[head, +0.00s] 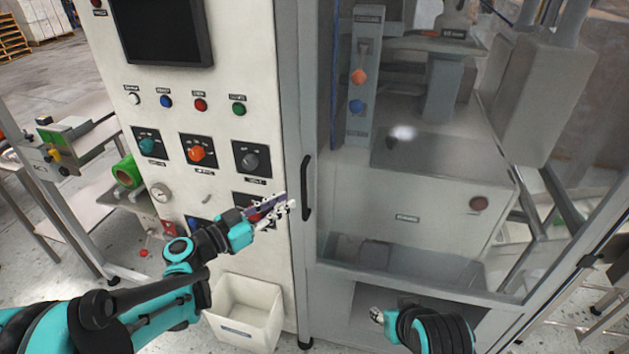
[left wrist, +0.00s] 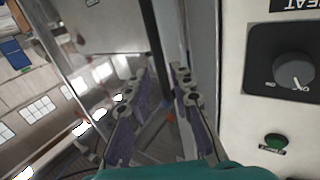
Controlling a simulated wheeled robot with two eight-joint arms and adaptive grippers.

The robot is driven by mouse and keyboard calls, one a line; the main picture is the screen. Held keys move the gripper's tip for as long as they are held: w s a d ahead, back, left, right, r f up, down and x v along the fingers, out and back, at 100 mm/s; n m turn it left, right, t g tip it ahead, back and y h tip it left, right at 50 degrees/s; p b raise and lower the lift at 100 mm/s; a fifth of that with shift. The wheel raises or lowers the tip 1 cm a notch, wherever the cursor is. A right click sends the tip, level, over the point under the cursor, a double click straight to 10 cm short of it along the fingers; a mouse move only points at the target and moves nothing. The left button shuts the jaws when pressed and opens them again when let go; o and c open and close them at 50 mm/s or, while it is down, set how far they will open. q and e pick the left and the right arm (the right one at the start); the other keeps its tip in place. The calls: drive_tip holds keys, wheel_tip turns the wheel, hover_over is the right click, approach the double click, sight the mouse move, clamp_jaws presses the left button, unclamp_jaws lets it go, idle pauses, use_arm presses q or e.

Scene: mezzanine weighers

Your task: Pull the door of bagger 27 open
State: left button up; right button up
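The bagger's door (head: 410,180) is a clear panel in a grey metal frame and looks shut. Its black vertical handle (head: 306,188) is on the door's left edge. My left gripper (head: 284,205) is just left of the handle, in front of the white control panel. In the left wrist view its two purple-padded fingers (left wrist: 161,85) are apart with nothing clearly held, and a dark upright bar (left wrist: 157,45), apparently the handle, shows beyond them. My right gripper (head: 378,315) is low in front of the door; its fingers are too small to read.
The white control panel (head: 225,100) with knobs and buttons stands left of the door. A white bin (head: 245,310) is on the floor below it. A side table with a green roll (head: 127,172) is at left. Inside the door are a grey machine housing (head: 410,215) and coloured knobs.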

use_arm(q)
drive_tip(key=b+x, duration=0.1)
drive_tip(key=x, duration=0.6)
drive_tip(key=shift+d+b, duration=0.2)
drive_tip(key=shift+b, duration=0.1)
clamp_jaws()
